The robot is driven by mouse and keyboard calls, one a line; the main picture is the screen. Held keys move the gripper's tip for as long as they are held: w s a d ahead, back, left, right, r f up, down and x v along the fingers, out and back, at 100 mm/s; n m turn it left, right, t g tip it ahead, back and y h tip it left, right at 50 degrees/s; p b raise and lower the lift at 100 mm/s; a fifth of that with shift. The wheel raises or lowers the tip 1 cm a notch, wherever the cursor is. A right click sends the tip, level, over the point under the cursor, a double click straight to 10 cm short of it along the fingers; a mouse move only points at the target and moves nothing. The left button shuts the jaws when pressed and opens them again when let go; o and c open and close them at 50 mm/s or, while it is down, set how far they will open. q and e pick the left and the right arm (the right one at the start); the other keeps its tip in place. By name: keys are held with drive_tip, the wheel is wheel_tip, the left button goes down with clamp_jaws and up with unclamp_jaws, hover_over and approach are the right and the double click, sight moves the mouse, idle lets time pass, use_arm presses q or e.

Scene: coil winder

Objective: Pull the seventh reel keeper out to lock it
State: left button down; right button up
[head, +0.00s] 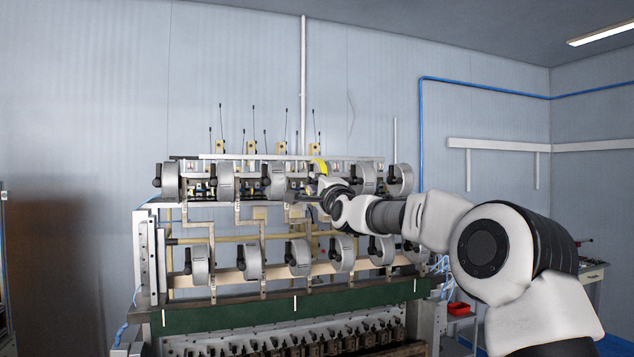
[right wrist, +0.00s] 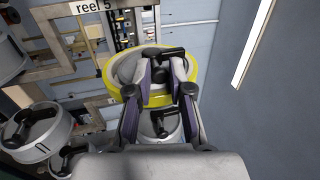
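A yellow-rimmed reel (head: 320,167) sits in the upper row of the winder; in the right wrist view its yellow rim (right wrist: 190,68) curves around my fingers. A black keeper (right wrist: 168,52) with a crosswise handle shows at the reel's face, just beyond and between my fingertips. My right gripper (right wrist: 164,73) is open, its two fingers apart in front of that reel. I cannot tell whether they touch the keeper. In the head view my right gripper (head: 318,193) hides part of the reel. The reel's own number is not readable. My left gripper is not in view.
Several grey reels with black keepers fill the upper row (head: 226,180) and lower row (head: 298,258). A neighbouring grey reel (right wrist: 40,130) is left of my gripper. A "reel 5" label (right wrist: 92,6) is on the frame. Thin rods stand above the winder; a green beam (head: 250,315) runs below.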

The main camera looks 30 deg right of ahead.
idle(0.4)
drive_tip(key=shift+s+f+b, duration=0.1)
drive_tip(key=shift+s+b, duration=0.1)
drive_tip(key=shift+b, duration=0.15)
drive_tip(key=shift+s+a+b, duration=0.3)
drive_tip(key=shift+s+b, duration=0.5)
drive_tip(key=shift+s, duration=0.05)
drive_tip(key=o, duration=0.6)
drive_tip(key=shift+s, duration=0.1)
drive_tip(key=shift+o, duration=0.2)
